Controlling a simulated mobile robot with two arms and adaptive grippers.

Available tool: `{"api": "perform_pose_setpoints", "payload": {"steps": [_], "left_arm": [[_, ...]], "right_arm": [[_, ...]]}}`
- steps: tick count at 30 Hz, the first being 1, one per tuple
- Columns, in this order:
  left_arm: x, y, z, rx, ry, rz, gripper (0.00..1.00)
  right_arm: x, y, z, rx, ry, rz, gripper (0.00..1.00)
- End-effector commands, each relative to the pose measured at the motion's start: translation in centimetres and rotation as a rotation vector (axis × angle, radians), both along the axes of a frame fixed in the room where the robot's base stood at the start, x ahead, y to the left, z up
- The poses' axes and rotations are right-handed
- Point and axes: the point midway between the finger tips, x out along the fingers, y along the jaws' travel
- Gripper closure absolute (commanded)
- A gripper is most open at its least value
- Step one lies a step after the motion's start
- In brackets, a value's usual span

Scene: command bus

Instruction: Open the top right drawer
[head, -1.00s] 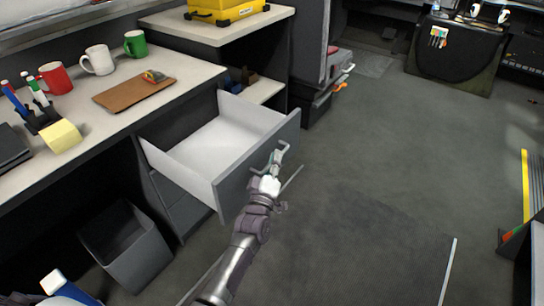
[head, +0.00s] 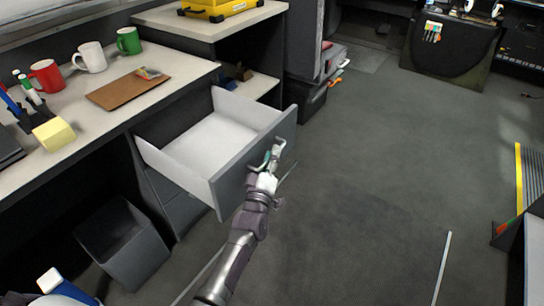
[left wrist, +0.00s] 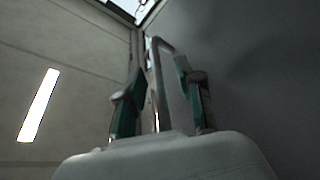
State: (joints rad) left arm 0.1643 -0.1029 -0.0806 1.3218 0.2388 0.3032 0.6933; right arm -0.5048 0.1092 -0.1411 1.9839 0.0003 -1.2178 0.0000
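The top right drawer (head: 235,172) of the desk is pulled well out, and its pale, empty inside shows in the head view. My left gripper (head: 272,156) is at the outer face of the drawer front, by its handle. In the left wrist view, the two green-padded fingers (left wrist: 160,100) stand apart, one on each side of the thin metal handle (left wrist: 163,48). A gap shows between the handle and at least the right finger. The grey drawer front (left wrist: 255,75) fills the right of that view. My right gripper is not in view.
The desk top (head: 150,60) holds mugs, a brown clipboard (head: 125,90) and yellow notes (head: 54,133). A grey bin (head: 122,245) stands on the floor below the desk. The floor (head: 390,150) to the right of the drawer is clear.

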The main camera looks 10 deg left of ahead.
Motion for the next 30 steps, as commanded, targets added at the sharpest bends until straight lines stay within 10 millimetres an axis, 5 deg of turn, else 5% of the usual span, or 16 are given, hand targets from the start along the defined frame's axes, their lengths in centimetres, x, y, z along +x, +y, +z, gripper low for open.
{"api": "perform_pose_setpoints", "payload": {"steps": [18,30], "left_arm": [[-10.3,0.1,-2.3,0.000,0.004,0.000,0.64],[-11.7,0.0,-2.6,0.000,0.001,0.000,0.64]], "right_arm": [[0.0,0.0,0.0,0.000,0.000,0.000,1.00],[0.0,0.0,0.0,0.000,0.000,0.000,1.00]]}}
